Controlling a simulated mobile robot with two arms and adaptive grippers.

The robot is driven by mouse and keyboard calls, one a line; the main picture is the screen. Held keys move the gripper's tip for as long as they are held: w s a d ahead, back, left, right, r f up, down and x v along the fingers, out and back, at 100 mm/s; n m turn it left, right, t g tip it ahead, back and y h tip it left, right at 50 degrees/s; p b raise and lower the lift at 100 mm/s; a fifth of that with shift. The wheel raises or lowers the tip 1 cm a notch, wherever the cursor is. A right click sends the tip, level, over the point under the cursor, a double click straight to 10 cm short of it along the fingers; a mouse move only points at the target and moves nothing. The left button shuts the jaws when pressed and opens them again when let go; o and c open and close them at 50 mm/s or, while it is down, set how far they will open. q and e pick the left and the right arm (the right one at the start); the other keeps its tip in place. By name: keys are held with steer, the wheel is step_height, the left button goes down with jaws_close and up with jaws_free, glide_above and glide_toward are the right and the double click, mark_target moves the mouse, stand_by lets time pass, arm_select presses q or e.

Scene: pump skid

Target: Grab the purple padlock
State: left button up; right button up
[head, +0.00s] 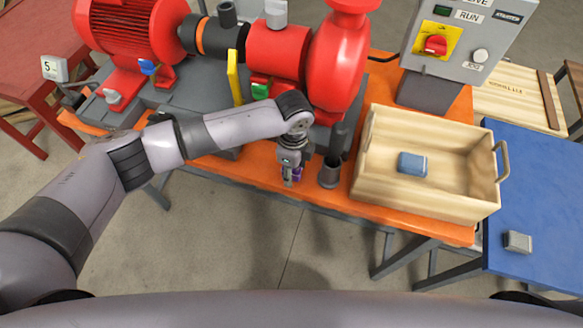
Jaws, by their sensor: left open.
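A small patch of purple, likely the purple padlock (298,173), shows at the fingers of my left gripper (289,180), near the front edge of the orange bench. Most of it is hidden behind the gripper. My left arm reaches in from the left, and its gripper points down, open. I cannot tell whether the fingers touch the padlock. My right gripper is not in view.
A dark grey cylinder (330,171) stands close right of the gripper. The wooden crate (430,205) holds a blue block (412,164). The red pump (339,55) and motor stand behind. A grey block (517,242) lies on the blue table (545,190).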

arm_select(q)
jaws_close()
stand_by(0.5)
